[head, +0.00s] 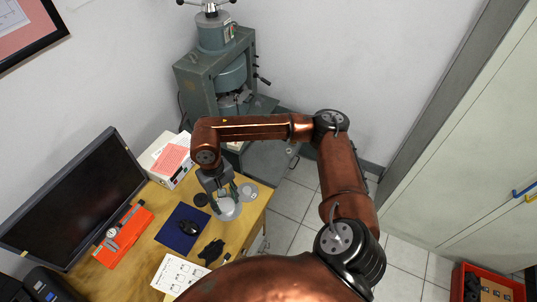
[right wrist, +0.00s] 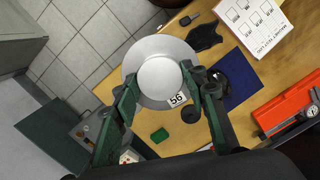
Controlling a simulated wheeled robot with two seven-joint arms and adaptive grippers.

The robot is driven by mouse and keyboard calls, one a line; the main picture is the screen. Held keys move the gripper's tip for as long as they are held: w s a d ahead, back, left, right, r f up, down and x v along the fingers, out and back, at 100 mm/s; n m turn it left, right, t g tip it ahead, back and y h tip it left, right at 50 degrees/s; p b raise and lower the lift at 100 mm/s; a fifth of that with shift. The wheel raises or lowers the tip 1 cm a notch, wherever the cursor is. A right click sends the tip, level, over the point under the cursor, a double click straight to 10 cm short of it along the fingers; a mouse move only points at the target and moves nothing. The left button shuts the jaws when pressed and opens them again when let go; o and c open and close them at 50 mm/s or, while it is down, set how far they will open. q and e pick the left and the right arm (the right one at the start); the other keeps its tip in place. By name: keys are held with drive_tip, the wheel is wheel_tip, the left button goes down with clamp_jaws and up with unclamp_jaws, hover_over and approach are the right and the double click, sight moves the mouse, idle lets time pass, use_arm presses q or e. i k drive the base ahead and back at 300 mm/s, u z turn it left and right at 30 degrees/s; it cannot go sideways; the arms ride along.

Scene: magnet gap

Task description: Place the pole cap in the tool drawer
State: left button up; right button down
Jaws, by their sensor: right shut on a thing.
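The pole cap (head: 229,210) is a pale grey, round piece with a smooth raised middle. It also shows in the right wrist view (right wrist: 160,78), between the two green-padded fingers. My right gripper (head: 228,190) is shut on it, pointing down over the front right part of the desk. Whether the cap touches the desk top is hard to tell. My left gripper is out of view.
A green magnet machine (head: 215,75) stands behind. Tiled floor (head: 290,205) lies right of the desk.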

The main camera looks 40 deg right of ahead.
sight(270, 176)
drive_tip(key=u, duration=3)
drive_tip(key=k, duration=1.55)
drive_tip(key=z, duration=2.55)
drive_tip(key=i, duration=0.5)
